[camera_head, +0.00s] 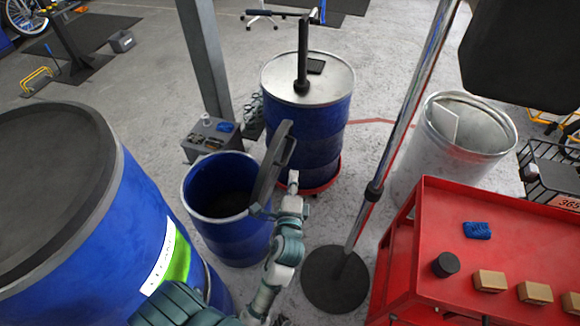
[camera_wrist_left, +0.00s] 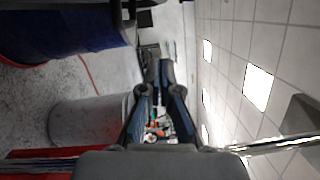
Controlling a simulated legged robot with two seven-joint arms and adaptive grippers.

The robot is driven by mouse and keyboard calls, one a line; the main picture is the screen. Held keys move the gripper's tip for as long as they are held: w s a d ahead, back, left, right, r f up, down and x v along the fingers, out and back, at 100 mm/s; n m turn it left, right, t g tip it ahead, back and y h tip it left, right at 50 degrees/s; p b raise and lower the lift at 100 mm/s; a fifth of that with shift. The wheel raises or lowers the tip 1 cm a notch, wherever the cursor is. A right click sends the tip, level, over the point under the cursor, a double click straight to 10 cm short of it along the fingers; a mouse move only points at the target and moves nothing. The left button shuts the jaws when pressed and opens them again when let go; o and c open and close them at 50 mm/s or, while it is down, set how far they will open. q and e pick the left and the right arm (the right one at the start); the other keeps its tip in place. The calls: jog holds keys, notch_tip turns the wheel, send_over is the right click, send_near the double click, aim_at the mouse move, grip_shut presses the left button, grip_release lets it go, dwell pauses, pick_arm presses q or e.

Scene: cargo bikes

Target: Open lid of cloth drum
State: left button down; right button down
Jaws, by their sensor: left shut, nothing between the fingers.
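The small blue drum (camera_head: 228,235) stands open at the middle of the head view, and its dark inside shows. Its dark lid (camera_head: 274,165) stands up steeply at the drum's right rim, leaning a little to the right at the top. My left gripper (camera_head: 293,180) is just right of the lid, with its fingers shut and empty. I cannot tell whether it touches the lid. In the left wrist view the two dark fingers (camera_wrist_left: 163,75) point ahead with nothing held. My right gripper is not in view.
A large blue drum (camera_head: 150,210) with a dark top fills the left. A blue drum with a pale top (camera_head: 335,85) stands behind my gripper. A metal pole on a round base (camera_head: 335,280) and a red cart (camera_head: 425,235) stand to the right. A grey post (camera_head: 205,60) rises behind.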

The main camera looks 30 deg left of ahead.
pick_arm(q)
jog(key=w+a, duration=0.4)
jog(key=a, duration=0.1)
jog(key=w+a, duration=0.2)
jog(key=w, duration=0.1)
jog(key=shift+w+a+r, duration=0.1)
jog(key=shift+a+r, duration=0.25)
jog(key=shift+r, duration=0.05)
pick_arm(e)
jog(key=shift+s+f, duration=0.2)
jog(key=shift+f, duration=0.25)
pick_arm(q)
jog(key=shift+r, duration=0.1)
